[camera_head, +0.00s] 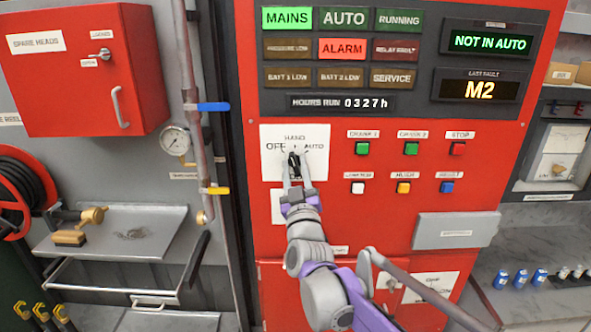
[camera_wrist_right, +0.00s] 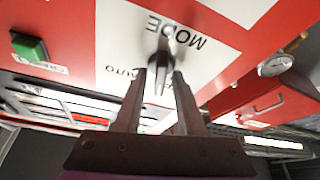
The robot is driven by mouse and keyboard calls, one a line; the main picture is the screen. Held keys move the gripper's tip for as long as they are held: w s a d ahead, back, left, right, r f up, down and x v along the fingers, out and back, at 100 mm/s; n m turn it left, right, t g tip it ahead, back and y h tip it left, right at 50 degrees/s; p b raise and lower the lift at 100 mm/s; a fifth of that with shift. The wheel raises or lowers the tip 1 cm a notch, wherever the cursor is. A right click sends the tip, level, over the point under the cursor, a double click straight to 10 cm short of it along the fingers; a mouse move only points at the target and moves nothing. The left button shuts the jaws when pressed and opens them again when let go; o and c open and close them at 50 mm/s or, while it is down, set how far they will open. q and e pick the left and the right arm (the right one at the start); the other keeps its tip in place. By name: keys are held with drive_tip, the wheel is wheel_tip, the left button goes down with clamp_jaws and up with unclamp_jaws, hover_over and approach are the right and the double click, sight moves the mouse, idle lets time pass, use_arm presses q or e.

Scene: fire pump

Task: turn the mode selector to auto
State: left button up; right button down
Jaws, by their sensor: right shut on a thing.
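The mode selector (camera_head: 294,160) is a dark knob on a white plate (camera_head: 318,168) on the red panel, with HAND above, OFF at left and AUTO at right. My right gripper (camera_head: 297,178) reaches up from below and is shut on the knob. In the right wrist view the two fingers (camera_wrist_right: 160,85) stand on either side of the knob (camera_wrist_right: 161,60), near the word MODE. The fingers partly hide the knob, so its exact pointing direction is hard to tell. The display (camera_head: 489,42) reads NOT IN AUTO. My left gripper is not in view.
Green and red push buttons (camera_head: 362,148) sit to the right of the plate. MAINS (camera_head: 287,18) and ALARM (camera_head: 342,48) are brightly lit; the AUTO lamp (camera_head: 344,17) is dim. Pipes with lever handles (camera_head: 212,107) and a gauge (camera_head: 175,141) stand at left.

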drive_tip(key=m+h, duration=0.3)
drive_tip(key=m, duration=0.2)
drive_tip(key=shift+a+m, duration=0.1)
drive_tip(key=shift+m, duration=0.2)
drive_tip(key=m+h, duration=0.2)
drive_tip(key=m, duration=0.2)
drive_tip(key=m+h, duration=0.2)
drive_tip(key=m, duration=0.3)
drive_tip(key=shift+g, duration=0.3)
drive_tip(key=shift+m+g+h, duration=0.7)
drive_tip(key=shift+m+h, duration=0.3)
drive_tip(key=shift+m, duration=1.3)
drive_tip(key=c, duration=0.9)
unclamp_jaws()
drive_tip(key=shift+o, duration=0.2)
